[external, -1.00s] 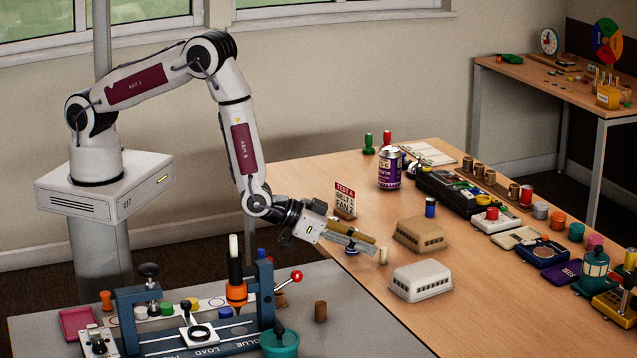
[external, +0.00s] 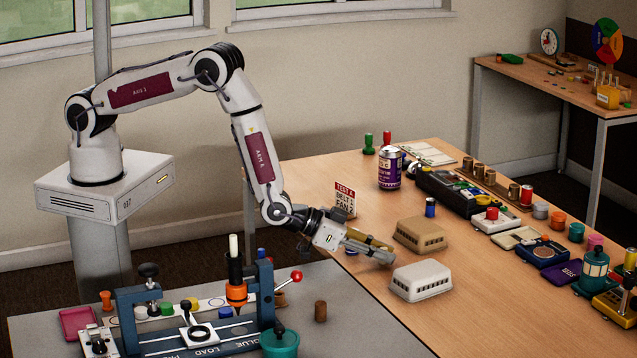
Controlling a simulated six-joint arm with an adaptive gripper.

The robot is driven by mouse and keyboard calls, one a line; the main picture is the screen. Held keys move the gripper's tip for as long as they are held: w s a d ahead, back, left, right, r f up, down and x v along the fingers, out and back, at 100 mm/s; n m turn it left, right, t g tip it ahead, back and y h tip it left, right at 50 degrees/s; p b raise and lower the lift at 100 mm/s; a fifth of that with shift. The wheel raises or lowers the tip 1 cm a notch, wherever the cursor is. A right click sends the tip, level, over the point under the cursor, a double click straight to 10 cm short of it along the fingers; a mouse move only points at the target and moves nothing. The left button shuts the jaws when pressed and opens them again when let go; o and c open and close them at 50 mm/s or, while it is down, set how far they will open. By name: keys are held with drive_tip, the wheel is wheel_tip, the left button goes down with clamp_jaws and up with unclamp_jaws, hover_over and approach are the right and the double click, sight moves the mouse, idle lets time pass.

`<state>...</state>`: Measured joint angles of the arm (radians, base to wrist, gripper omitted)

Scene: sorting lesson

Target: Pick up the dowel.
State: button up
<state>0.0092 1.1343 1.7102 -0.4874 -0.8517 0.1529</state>
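My gripper (external: 388,258) is low over the wooden table, its fingers reaching right between the tan vented box and the white vented box. A short cream peg, likely the dowel, stood at this spot in the earlier picture. It is now hidden by the fingers, and I cannot tell whether they are around it or in front of it. The finger gap does not show clearly, so I cannot tell whether the gripper is open or shut.
The tan vented box (external: 420,234) stands just behind the fingers, and the white vented box (external: 421,280) just in front. A blue cylinder (external: 430,207) and a sign (external: 345,199) stand farther back. A brown cylinder (external: 320,311) stands on the grey bench.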

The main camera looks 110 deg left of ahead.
sight(384, 248)
drive_tip(key=shift+w+a+f, duration=0.1)
drive_tip(key=shift+w, duration=0.1)
idle(0.4)
drive_tip(key=c, duration=0.5)
drive_tip(key=shift+o, duration=0.2)
drive_tip(key=shift+r, duration=0.2)
drive_tip(key=shift+r, duration=4.8)
